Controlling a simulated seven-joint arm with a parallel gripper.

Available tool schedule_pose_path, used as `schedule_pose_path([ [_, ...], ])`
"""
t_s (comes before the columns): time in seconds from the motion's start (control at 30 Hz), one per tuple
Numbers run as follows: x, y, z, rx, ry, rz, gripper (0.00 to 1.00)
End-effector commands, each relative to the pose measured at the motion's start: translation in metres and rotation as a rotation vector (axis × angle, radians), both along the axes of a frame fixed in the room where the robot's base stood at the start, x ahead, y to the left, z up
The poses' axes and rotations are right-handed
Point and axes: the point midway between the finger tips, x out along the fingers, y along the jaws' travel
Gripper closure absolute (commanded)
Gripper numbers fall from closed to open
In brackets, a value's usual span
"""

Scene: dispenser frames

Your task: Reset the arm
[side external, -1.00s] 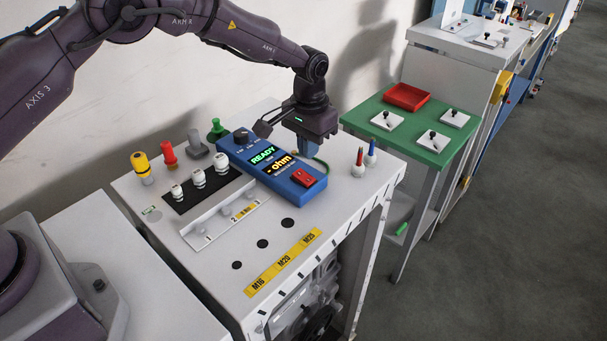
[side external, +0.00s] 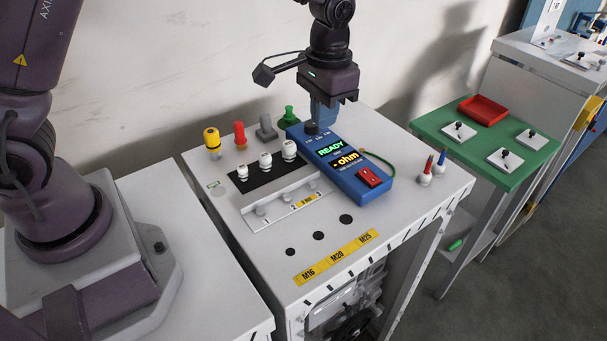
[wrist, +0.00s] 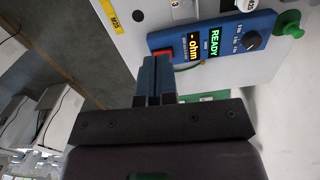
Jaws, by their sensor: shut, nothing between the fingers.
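My gripper (side external: 323,120) hangs over the back part of the white bench top, fingers down. Its blue fingers are together and hold nothing; they also show in the wrist view (wrist: 153,66). In the side view the fingers stand just behind the blue meter (side external: 342,167), overlapping its far edge; I cannot tell the exact gap. The meter's screens read "READY" and "- ohm", and it has a red switch (side external: 369,177) and a dark knob (side external: 311,128). The meter also shows in the wrist view (wrist: 208,45).
Yellow (side external: 213,144), red (side external: 240,137), grey and green (side external: 289,116) parts stand along the back. Two probes (side external: 425,171) stand at right. A green table (side external: 490,143) holds a red tray (side external: 483,110).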

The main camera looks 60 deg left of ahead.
Motion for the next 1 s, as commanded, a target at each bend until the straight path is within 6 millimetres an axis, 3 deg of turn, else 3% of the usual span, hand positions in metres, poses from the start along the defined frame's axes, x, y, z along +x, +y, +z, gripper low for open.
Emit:
schedule_pose_path([
  [0.03, -0.016, 0.005, 0.020, -0.004, -0.025, 0.001, 1.00],
  [0.1, -0.038, 0.011, 0.041, -0.008, -0.054, -0.001, 1.00],
  [0.3, -0.103, 0.027, 0.087, -0.017, -0.152, 0.002, 1.00],
  [0.6, -0.191, 0.044, 0.119, -0.017, -0.343, 0.026, 1.00],
  [0.77, -0.212, 0.049, 0.131, -0.015, -0.446, 0.045, 1.00],
  [1.0, -0.217, 0.051, 0.146, -0.015, -0.523, 0.057, 1.00],
])
